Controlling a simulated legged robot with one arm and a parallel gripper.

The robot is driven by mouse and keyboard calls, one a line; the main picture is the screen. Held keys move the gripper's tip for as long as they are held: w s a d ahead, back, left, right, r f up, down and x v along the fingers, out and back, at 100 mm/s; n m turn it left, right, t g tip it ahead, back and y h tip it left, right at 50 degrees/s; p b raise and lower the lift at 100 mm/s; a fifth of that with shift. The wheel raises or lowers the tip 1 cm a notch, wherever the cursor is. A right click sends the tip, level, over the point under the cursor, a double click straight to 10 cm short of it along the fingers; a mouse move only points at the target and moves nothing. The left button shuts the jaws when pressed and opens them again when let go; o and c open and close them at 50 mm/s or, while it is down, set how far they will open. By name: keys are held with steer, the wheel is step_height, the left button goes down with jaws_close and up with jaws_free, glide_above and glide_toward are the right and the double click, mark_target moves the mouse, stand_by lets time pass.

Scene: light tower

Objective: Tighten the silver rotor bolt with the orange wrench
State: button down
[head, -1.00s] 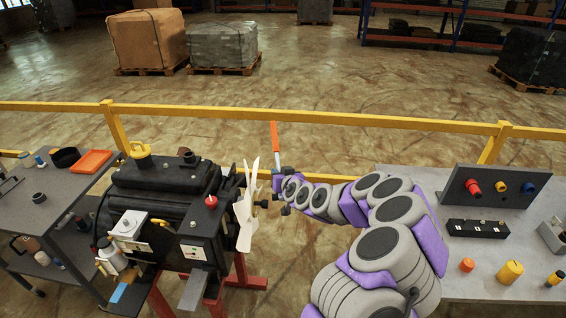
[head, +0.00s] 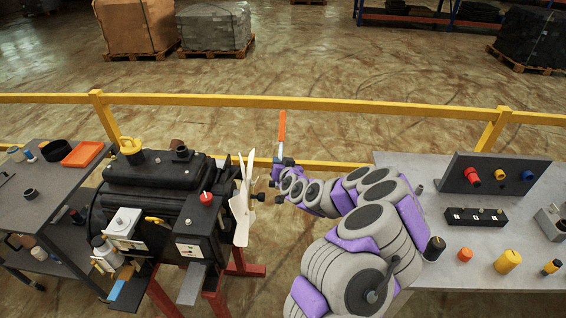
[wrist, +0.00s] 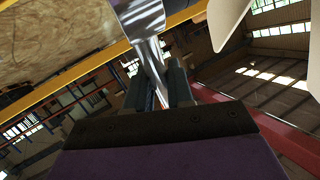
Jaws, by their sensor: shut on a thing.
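My gripper (head: 277,172) is shut on the wrench, whose orange handle (head: 282,126) points up above it in the head view. In the wrist view the wrench's silver shaft (wrist: 148,48) runs between the jaws (wrist: 160,88). The engine (head: 165,200) stands to the left on a red stand. Its white fan rotor (head: 243,205) faces my gripper. A small dark and brass part (head: 256,197) sticks out at the rotor's hub. I cannot tell the silver bolt apart there. My gripper is a little right of the rotor, with a gap between them.
A yellow rail (head: 330,109) runs behind the engine and arm. A grey table (head: 465,240) with a panel (head: 492,174) and several small parts is at the right. A grey cart (head: 40,195) with an orange tray (head: 82,153) is at the left.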

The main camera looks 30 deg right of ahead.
steer(key=a, duration=0.1)
steer(key=w+a, duration=0.1)
steer(key=a, duration=0.1)
steer(key=shift+w+a+r, duration=0.15)
steer(key=shift+w+a, duration=0.2)
steer(key=shift+w, duration=0.05)
stand_by(0.6)
steer(key=shift+d, duration=0.45)
steer(key=shift+a, duration=0.1)
steer(key=shift+s+a+r+p, duration=0.1)
steer(key=shift+s+a+p, duration=0.15)
steer(key=shift+a+p, duration=0.15)
